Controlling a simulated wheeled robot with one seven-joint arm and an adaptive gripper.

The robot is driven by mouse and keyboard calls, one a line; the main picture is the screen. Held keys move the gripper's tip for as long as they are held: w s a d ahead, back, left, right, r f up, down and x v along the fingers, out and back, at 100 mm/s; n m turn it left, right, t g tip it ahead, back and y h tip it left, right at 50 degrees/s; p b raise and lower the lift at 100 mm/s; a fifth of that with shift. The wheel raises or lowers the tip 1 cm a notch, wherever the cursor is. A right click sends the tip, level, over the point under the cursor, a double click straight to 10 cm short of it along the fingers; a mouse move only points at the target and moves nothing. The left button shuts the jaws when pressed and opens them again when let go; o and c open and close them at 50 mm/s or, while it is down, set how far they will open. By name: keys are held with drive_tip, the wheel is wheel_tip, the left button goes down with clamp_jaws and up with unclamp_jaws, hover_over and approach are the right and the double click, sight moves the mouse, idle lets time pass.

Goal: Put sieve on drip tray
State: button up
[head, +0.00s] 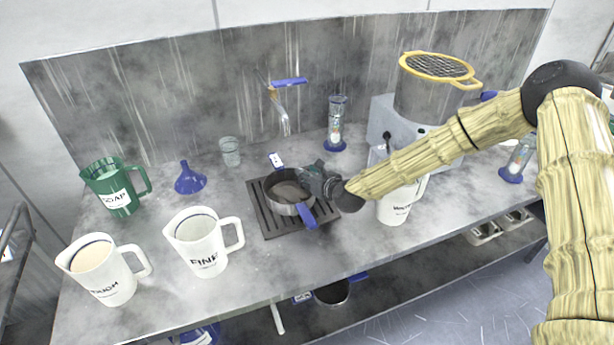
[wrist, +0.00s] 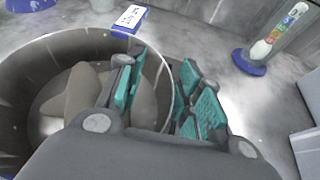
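The sieve (head: 284,206) is a round metal bowl with a dark rim, a blue handle toward the front and a blue tag at the back. It appears to rest level on the dark slatted drip tray (head: 264,222) on the bench. My gripper (head: 316,180) is at the sieve's right rim. In the wrist view my gripper (wrist: 165,75) has its fingers apart, the left one over the bowl and the right one outside the rim. The sieve (wrist: 50,62) fills the left of that view, with a gripper-shaped shadow inside. The lower finger contact is hidden.
White jugs (head: 203,245) (head: 103,270) and a green jug (head: 115,188) stand left, with a blue funnel (head: 190,179) and a clear cup (head: 230,152). A white jug (head: 398,203) stands close right of my gripper. A machine with a yellow-rimmed sieve (head: 438,68) is behind.

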drive_tip(key=b+v, duration=0.3)
drive_tip(key=v, duration=0.8)
drive_tip(key=shift+s+d+r, duration=0.1)
drive_tip(key=shift+s+d, duration=0.05)
drive_tip(key=shift+s, duration=0.1)
